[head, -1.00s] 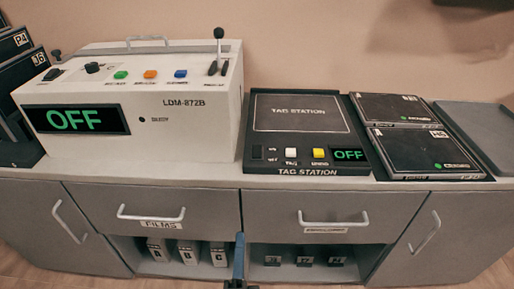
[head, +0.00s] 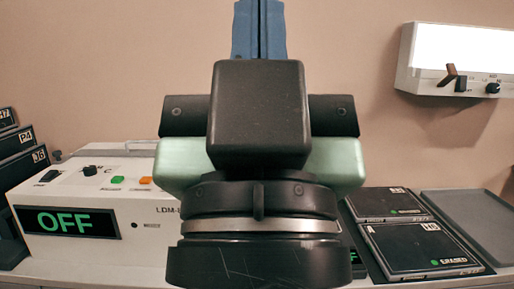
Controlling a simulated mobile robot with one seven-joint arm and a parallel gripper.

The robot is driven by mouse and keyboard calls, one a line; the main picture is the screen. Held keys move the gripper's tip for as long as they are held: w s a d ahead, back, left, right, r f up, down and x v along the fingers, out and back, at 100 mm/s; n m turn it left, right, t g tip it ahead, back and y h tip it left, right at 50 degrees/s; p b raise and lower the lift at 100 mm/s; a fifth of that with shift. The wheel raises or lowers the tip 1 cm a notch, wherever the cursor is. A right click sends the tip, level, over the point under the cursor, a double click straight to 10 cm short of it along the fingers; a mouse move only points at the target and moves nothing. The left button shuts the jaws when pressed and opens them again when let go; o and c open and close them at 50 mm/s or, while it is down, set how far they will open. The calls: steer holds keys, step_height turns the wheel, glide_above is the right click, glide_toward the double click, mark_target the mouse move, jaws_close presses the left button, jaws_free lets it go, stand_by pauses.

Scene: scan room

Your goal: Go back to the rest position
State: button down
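My gripper (head: 259,28) rises in the middle of the head view. Its blue fingers point upward and lie side by side at the top edge, shut with nothing seen between them. The dark wrist and the pale green gripper body stand in front of the counter and hide its middle, including most of the tag station and the right part of the LDM-872B machine.
The white machine (head: 150,215) on the left shows OFF. Two dark cassettes (head: 420,243) lie on the right, the nearer one reading ERASED, beside a grey tray (head: 480,215). A lit light box (head: 405,75) hangs on the wall. Labelled dark plates (head: 20,170) stand far left.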

step_height(320, 180, up, 25)
steer(key=p, duration=2.3)
steer(key=shift+a, duration=0.15)
